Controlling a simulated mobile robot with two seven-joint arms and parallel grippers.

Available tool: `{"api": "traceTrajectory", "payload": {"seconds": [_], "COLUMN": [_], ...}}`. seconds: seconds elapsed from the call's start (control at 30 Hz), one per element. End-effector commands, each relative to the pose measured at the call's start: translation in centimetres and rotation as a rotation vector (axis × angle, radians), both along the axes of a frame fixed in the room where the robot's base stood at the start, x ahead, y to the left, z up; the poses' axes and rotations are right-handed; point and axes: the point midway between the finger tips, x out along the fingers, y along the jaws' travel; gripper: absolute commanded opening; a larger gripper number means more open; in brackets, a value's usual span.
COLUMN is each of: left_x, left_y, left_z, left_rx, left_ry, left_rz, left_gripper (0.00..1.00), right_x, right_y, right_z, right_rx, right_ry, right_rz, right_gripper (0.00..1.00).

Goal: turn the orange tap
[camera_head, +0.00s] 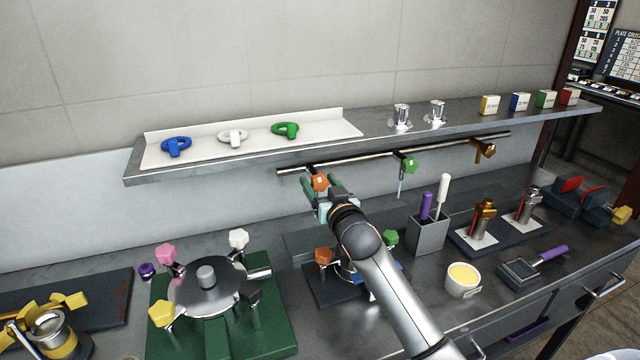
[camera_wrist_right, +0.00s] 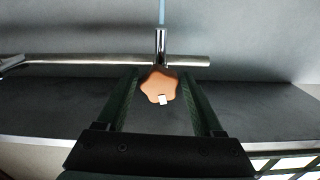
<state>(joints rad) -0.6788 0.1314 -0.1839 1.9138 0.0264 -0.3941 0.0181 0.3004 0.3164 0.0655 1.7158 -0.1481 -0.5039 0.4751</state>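The orange tap (camera_head: 320,182) has a lobed knob and sits on the metal pipe (camera_head: 345,163) under the shelf. My right gripper (camera_head: 323,188) is open, its two green fingers reaching up on either side of the knob. In the right wrist view, the orange knob (camera_wrist_right: 158,86) lies between the fingers of the right gripper (camera_wrist_right: 160,78), with a narrow gap visible on each side. The knob has a small white mark. A metal spout and a thin pale-blue line extend from the tap in the wrist view. My left gripper is not in view.
A green tap (camera_head: 409,165) with a pale-blue stream and a brass tap (camera_head: 484,149) share the pipe. The shelf (camera_head: 370,130) is close above. Below stand a grey holder (camera_head: 427,234), a cup (camera_head: 462,281) and a device with an orange knob (camera_head: 324,256).

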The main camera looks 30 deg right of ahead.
Motion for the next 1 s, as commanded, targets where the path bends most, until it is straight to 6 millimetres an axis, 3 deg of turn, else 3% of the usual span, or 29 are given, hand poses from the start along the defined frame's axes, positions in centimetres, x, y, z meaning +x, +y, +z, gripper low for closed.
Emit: {"api": "traceTrajectory", "payload": {"seconds": [0.07, 0.57, 0.77, 1.0], "left_x": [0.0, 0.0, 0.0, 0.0], "left_y": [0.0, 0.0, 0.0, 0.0], "left_z": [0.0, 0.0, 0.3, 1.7], "left_rx": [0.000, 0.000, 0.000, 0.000], "left_ry": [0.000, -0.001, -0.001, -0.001], "left_rz": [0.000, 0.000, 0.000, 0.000], "left_gripper": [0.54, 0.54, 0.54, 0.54], "right_x": [0.0, 0.0, 0.0, 0.0], "right_y": [0.0, 0.0, 0.1, 0.1], "right_z": [0.0, 0.0, 0.1, 0.2], "right_rx": [0.000, 0.000, 0.026, 0.225], "right_ry": [0.000, 0.001, -0.005, -0.052], "right_rz": [0.000, 0.000, 0.001, -0.001], "right_gripper": [0.58, 0.02, 0.00, 0.00]}}
